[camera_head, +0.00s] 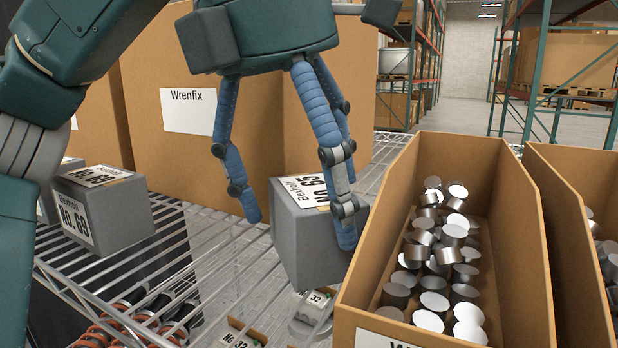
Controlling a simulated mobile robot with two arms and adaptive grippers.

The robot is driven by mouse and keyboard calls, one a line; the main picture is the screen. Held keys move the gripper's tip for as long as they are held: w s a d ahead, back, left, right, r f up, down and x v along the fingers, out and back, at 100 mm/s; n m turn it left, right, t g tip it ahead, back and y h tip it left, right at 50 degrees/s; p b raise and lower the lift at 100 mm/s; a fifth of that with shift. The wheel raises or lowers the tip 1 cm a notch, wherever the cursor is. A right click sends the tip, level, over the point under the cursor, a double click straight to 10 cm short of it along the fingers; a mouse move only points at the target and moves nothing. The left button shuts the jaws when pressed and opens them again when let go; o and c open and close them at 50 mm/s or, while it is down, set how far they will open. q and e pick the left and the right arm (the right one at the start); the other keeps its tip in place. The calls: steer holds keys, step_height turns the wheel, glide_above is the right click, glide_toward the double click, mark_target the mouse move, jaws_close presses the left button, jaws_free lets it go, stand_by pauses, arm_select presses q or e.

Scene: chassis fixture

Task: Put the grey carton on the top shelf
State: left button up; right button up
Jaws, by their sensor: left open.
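A grey carton (295,240) with a white "No. 65" label on top is at the wire shelf (215,240), beside an open brown bin. My left gripper (302,222) is open above and around this carton. One blue finger is left of it and the others are at its right side, partly covering it. I cannot tell whether they touch it. A second grey carton (115,215) labelled "No. 69" sits further left on the shelf, with part of another behind it. My right gripper is not in view.
The brown bin (525,225) of metal cylinders (440,255) stands close on the right, with another bin (575,215) beyond it. Large brown boxes (150,125) stand behind. Springs (135,320) and small parts lie below the wire shelf. Free wires show between the grey cartons.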

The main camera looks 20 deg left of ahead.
arm_select(q)
steer(key=shift+v, duration=3.85)
